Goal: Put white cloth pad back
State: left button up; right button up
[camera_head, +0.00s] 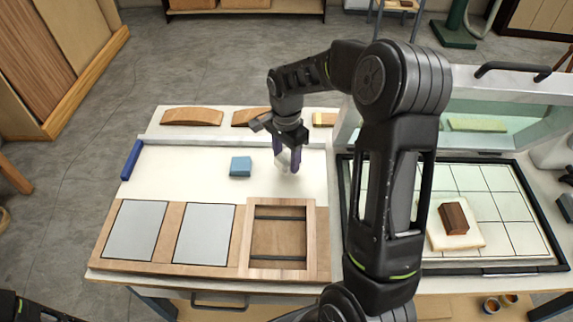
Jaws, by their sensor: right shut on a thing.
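My right gripper (288,163) is above the white upper part of the table, its fingers pointing down. A blue block (240,166) lies just to the left of the gripper. My left gripper is not in view; only a dark part of my own body shows in the bottom left corner.
A wooden frame (308,240) and two grey plates (135,229) lie along the table's front. A blue bar (132,160) lies at left. Curved wood pieces (192,116) line the back. At right, a brown block (453,218) sits on a pale pad (470,240) inside a gridded press.

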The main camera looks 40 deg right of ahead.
aim_at(286, 167)
notch_tip(286, 167, down, 3)
jog(key=shift+r+p, duration=0.1)
jog(key=shift+p, duration=0.35)
jog(key=shift+f, duration=0.4)
jog(key=shift+f, duration=0.2)
jog(key=o, duration=1.2)
